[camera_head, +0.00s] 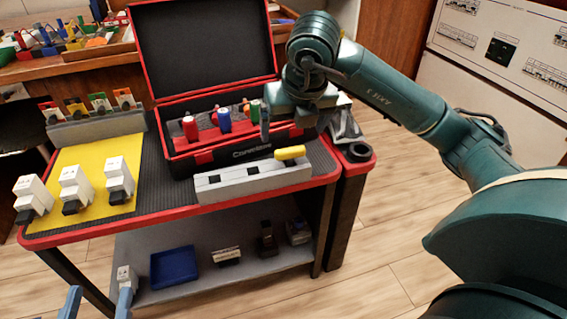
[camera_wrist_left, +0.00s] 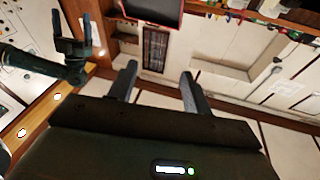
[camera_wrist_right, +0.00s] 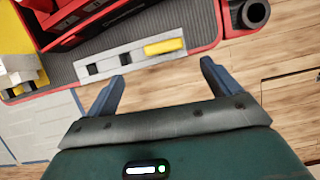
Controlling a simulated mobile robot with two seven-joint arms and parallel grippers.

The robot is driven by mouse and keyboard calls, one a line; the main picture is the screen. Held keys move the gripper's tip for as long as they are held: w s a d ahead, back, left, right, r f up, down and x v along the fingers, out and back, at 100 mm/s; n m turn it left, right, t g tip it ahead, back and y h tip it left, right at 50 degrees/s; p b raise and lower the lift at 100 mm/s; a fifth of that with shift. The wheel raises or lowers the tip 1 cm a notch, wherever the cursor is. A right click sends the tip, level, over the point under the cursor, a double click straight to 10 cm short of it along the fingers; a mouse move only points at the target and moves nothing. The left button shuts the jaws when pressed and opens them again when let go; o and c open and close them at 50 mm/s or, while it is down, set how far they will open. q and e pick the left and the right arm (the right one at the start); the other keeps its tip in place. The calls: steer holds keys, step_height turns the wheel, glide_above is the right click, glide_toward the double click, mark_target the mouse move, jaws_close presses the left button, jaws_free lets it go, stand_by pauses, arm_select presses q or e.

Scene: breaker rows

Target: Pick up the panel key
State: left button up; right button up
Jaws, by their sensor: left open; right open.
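A yellow, handle-like piece (camera_head: 290,153) lies at the right end of a pale grey slotted block (camera_head: 250,183) on the cart's front edge; it looks like the panel key, though its shaft is not visible. It also shows in the right wrist view (camera_wrist_right: 164,46), ahead of and between the fingertips. My right gripper (camera_wrist_right: 160,80) is open and empty, apart from the yellow piece. In the head view it hangs over the red case's front. My left gripper (camera_head: 97,303) is open and empty at the bottom left, low beside the cart; its fingers also show in the left wrist view (camera_wrist_left: 158,82).
An open red case (camera_head: 190,157) with coloured tools stands behind the block. White breakers (camera_head: 76,185) sit on a yellow mat (camera_head: 95,155) at left. A lower shelf (camera_head: 200,277) holds a blue tray (camera_head: 174,268). A black ring holder (camera_head: 356,152) is at the cart's right corner.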

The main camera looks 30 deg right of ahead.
mark_target(290, 149)
steer(key=b+x, duration=0.1)
steer(key=x, duration=0.4)
steer(key=shift+w+d+f+b, duration=0.15)
steer(key=shift+f+b, duration=0.3)
steer(key=shift+f, duration=0.05)
steer(key=x, duration=0.1)
steer(key=b+x, duration=0.2)
steer(key=shift+w+d+f, duration=0.25)
steer(key=shift+d, duration=0.05)
steer(key=shift+w+f, duration=0.1)
steer(key=shift+f, duration=0.1)
arm_select(q)
steer(key=shift+w+d+r+m+t+h, duration=0.1)
steer(key=shift+w+r+m+t+h, duration=0.15)
steer(key=shift+r+h, duration=0.25)
steer(key=shift+w+r+m+t+h, duration=0.15)
steer(key=shift+r+t+h, duration=0.25)
steer(key=shift+r, duration=0.1)
arm_select(e)
steer(key=shift+r, duration=0.1)
steer(key=shift+c, duration=0.4)
steer(key=c, duration=1)
